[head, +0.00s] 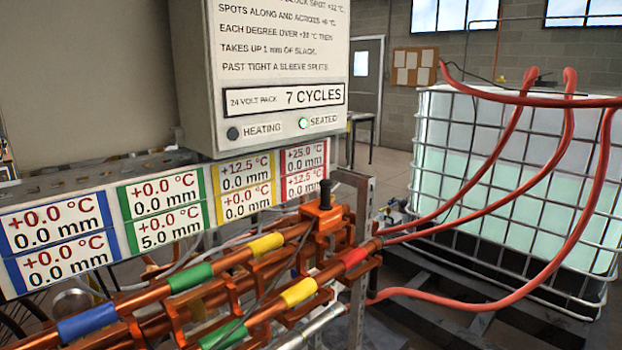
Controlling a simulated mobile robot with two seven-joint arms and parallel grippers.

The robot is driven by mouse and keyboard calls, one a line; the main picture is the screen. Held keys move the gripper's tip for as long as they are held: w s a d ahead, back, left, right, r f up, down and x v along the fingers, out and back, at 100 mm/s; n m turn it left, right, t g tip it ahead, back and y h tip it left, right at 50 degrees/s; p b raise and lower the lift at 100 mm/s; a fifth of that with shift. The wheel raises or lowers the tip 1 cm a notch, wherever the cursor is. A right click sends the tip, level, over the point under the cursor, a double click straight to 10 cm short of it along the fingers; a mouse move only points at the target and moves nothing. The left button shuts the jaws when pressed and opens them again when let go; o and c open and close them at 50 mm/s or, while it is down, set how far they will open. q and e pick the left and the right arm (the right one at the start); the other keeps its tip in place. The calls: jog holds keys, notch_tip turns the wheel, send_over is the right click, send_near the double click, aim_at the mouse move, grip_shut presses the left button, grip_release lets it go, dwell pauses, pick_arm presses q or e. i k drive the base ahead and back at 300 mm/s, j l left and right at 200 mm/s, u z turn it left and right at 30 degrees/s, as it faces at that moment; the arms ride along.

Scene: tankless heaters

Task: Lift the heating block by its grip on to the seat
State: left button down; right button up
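The orange heating block (322,219) sits at the right end of the upper copper pipe, below the red-framed readout. Its black upright grip (325,193) stands on top. I cannot make out the seat as a separate part under the block. The panel's SEATED lamp (303,123) glows green and its HEATING lamp (233,133) is dark. Neither of my grippers shows in the head view, and nothing is seen holding the grip.
Copper pipes with blue (86,324), green (190,276), yellow (266,244) and red (354,258) sleeves cross the front on orange brackets. A grey control box (190,75) hangs above. Red hoses (500,178) run right to a caged white tank (470,120).

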aim_at(328, 214)
jog(key=i+l, duration=0.2)
jog(key=i+l+u, duration=0.55)
jog(key=l, duration=0.25)
